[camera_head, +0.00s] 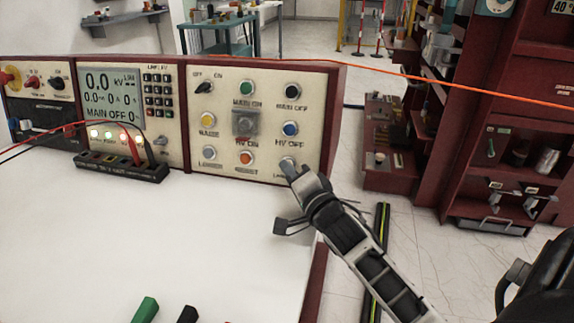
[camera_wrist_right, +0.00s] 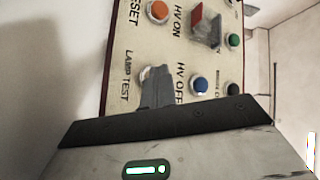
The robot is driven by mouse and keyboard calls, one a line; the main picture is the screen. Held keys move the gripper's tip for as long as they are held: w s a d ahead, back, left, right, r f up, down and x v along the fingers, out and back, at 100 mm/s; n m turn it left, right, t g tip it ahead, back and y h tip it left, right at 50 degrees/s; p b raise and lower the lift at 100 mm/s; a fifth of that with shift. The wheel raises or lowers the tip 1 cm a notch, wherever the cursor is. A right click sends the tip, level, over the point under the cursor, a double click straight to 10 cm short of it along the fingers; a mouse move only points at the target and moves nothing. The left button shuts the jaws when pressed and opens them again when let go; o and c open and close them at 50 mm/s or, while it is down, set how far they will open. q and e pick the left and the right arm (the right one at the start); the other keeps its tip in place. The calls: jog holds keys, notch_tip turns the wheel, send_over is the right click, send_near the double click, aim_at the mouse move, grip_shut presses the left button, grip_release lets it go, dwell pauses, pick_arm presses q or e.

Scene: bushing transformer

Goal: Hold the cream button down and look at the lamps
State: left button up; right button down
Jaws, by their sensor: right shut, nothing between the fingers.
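The control panel (camera_head: 262,120) stands upright at the back of the white bench. Its cream button shows in the wrist view (camera_wrist_right: 146,72), beside the words LAMP TEST, partly covered by my fingers. My right gripper (camera_head: 287,164) is shut and empty, its tips at this button at the panel's lower right; it also shows in the wrist view (camera_wrist_right: 157,80). The tips appear to touch the button, but how far it is pressed I cannot tell. A row of small lamps (camera_head: 108,135) below the display glows pale. My left gripper is not in view.
The blue button (camera_head: 290,129) is just above my right gripper and the orange button (camera_head: 247,158) is to its left. A black terminal box (camera_head: 120,167) with cables stands on the bench (camera_head: 190,240). The bench middle is clear.

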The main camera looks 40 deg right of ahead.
jog(key=shift+s+a+r+p, duration=0.15)
jog(key=shift+s+a+p, duration=0.35)
jog(key=shift+s+a, duration=0.1)
jog(key=shift+s+a+r+p, duration=0.25)
jog(key=shift+s+a+p, duration=0.1)
jog(key=shift+a+p, duration=0.15)
jog(key=shift+s+a+r+p, duration=0.2)
jog(key=shift+s+a+p, duration=0.2)
jog(key=shift+s+a, duration=0.25)
jog(key=shift+s+a+r+p, duration=0.2)
jog(key=shift+s+a+p, duration=0.15)
jog(key=shift+s+a, duration=0.3)
jog(key=shift+w, duration=0.1)
